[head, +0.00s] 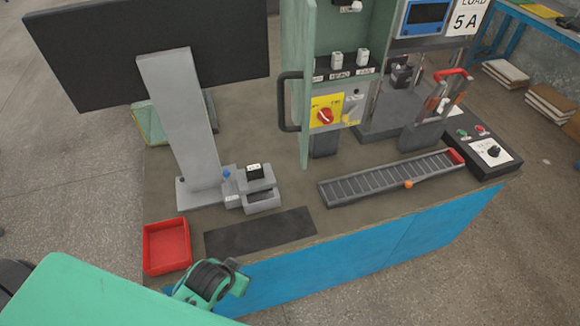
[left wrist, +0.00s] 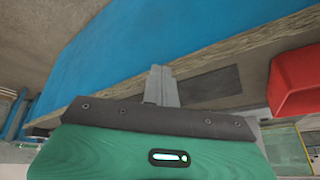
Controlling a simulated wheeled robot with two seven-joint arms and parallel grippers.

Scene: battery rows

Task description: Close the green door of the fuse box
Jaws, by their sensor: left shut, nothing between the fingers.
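The fuse box's green door (head: 306,90) stands open in the head view, swung out toward me and seen nearly edge-on. Its black handle (head: 287,101) is on the door's left side. The open fuse box (head: 345,55) shows white fuses and a yellow plate with a red rotary switch (head: 325,115). My left arm comes in at the bottom left, in front of the table and well away from the door. My left gripper (left wrist: 161,72) is shut and empty in the left wrist view, near the table's front edge. My right gripper is not in view.
A monitor (head: 140,45) on a grey stand is left of the door. A red tray (head: 167,247) and a dark mat (head: 258,233) lie at the table's front. A roller track (head: 390,178) and a black control box (head: 490,152) are at right.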

